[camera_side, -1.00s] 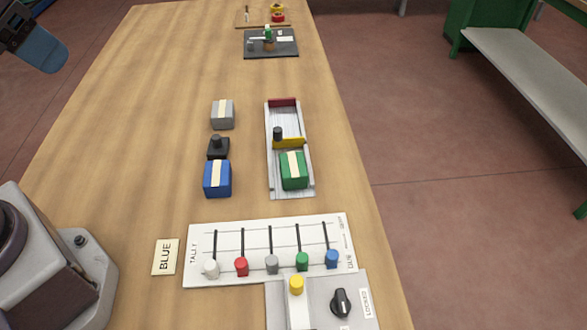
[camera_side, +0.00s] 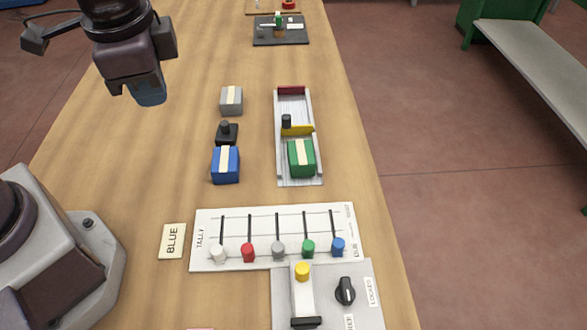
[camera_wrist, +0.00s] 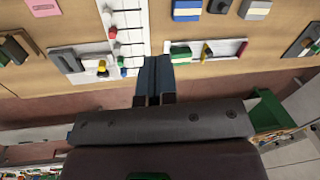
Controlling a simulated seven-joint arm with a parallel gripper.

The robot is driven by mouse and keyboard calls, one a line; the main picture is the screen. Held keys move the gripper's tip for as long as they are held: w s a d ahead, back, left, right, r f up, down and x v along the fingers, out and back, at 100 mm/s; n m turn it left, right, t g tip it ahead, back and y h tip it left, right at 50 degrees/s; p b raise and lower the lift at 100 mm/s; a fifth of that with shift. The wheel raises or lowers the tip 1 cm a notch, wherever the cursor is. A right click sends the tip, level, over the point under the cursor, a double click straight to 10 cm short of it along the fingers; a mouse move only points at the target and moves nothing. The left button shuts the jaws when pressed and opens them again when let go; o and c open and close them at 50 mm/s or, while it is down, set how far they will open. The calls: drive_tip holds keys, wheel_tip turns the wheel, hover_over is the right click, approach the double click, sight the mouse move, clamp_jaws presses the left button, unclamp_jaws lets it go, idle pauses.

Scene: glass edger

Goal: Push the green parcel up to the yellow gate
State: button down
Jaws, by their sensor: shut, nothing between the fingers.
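The green parcel (camera_side: 301,158), with a pale stripe on top, sits in a light grey channel (camera_side: 314,183) on the table. The yellow gate (camera_side: 298,131) crosses the channel just beyond the parcel; a gap between them is too small to judge. A dark red stop (camera_side: 291,90) closes the channel's far end. My gripper (camera_side: 152,97) is shut and empty, in the air left of the channel and well away from the parcel. In the wrist view my shut fingers (camera_wrist: 153,75) show, with the green parcel (camera_wrist: 181,54) in the channel beyond them.
A blue parcel (camera_side: 225,165), a black knobbed block (camera_side: 227,133) and a grey parcel (camera_side: 231,100) stand left of the channel. A tally board (camera_side: 265,262) with several coloured sliders lies in front, beside a BLUE card (camera_side: 172,240). A panel with a dark knob (camera_side: 345,291) is nearer.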

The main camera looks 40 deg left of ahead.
sight(291, 170)
drive_tip(key=w+d+f+m+t+y, duration=0.1)
drive_tip(key=w+d+f+m+y, duration=0.1)
drive_tip(key=d+f+m, duration=0.3)
drive_tip(key=w+d+f+m+t+y, duration=0.1)
drive_tip(key=w+d+f+m, duration=0.1)
drive_tip(key=d+f+m, duration=0.4)
drive_tip(key=w+d+f+m+t+y, duration=0.1)
drive_tip(key=w+d+f+m+y, duration=0.1)
drive_tip(key=d+f+m, duration=0.3)
drive_tip(key=shift+w+d+f+m+y, duration=0.15)
drive_tip(key=shift+w+f+m, duration=0.1)
drive_tip(key=shift+f, duration=0.45)
drive_tip(key=shift+w+f+m+y, duration=0.15)
drive_tip(key=shift+w+f, duration=0.1)
drive_tip(key=shift+f, duration=0.45)
drive_tip(key=w+a+f, duration=0.1)
drive_tip(key=w, duration=0.1)
drive_tip(key=w+a+f+m+t, duration=0.1)
drive_tip(key=w+a+f, duration=0.1)
drive_tip(key=w+a+f+m, duration=0.1)
drive_tip(key=w+f, duration=0.1)
drive_tip(key=w, duration=0.1)
drive_tip(key=shift+a+f, duration=0.1)
drive_tip(key=shift+a, duration=0.05)
drive_tip(key=w+a, duration=0.2)
drive_tip(key=shift+a+f, duration=0.15)
drive_tip(key=shift+a, duration=0.2)
drive_tip(key=shift+w+a, duration=0.35)
